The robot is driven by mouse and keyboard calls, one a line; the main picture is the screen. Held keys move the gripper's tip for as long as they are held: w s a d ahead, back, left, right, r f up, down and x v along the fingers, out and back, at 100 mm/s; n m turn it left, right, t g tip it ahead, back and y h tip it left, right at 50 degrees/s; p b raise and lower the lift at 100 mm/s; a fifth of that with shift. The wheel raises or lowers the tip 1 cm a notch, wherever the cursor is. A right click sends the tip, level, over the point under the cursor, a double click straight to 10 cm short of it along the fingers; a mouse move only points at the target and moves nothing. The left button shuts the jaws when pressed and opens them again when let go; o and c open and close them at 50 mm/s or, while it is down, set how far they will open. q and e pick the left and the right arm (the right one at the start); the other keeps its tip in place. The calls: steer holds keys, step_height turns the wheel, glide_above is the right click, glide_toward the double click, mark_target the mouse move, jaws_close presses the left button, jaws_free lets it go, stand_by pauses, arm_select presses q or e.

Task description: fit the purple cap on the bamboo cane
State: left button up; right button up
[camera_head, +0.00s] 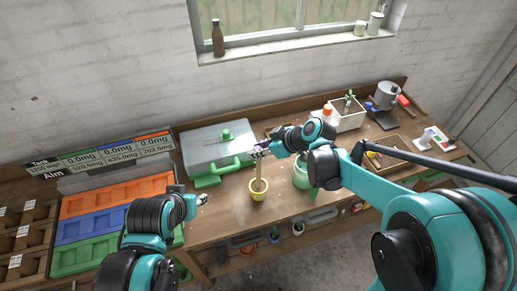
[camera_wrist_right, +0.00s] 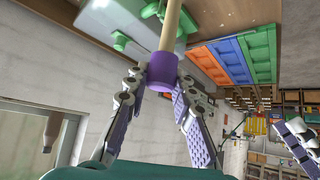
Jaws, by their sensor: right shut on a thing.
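The bamboo cane (camera_head: 259,172) stands upright in a small yellow pot (camera_head: 259,191) on the workbench. My right gripper (camera_head: 258,150) is at the cane's top end. In the right wrist view the purple cap (camera_wrist_right: 162,72) is between the fingers of this gripper, which is shut on it. The cane (camera_wrist_right: 170,25) meets the cap's open end there, in line with it; how deep it sits inside is hidden. My left gripper (camera_head: 202,199) is low over the bench, left of the pot and apart from it; its fingers are too small to read.
A grey case with green handles (camera_head: 220,150) lies behind the pot. A green pot (camera_head: 302,176) stands to its right, close under my right arm. Orange, blue and green bins (camera_head: 110,215) fill the left. A white planter box (camera_head: 346,118) and tools stand at the right.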

steer(key=o, duration=0.9)
steer(key=v, duration=1.2)
steer(key=s+d+f+m+h+b, duration=0.2)
steer(key=s+d+f+m+b, duration=0.1)
steer(key=f+b, duration=0.3)
steer(key=s+d+f+m+t+h+b, duration=0.1)
steer(key=s+d+f+m+h+b, duration=0.2)
steer(key=f, duration=0.6)
steer(key=s+d+f+m+t+h+b, duration=0.1)
steer(key=s+d+f+m+b, duration=0.3)
steer(key=s+f+b, duration=0.4)
steer(key=shift+s+d+f+m+h+b, duration=0.2)
steer(key=shift+d+f+m+h+b, duration=0.15)
steer(key=shift+m+h, duration=0.5)
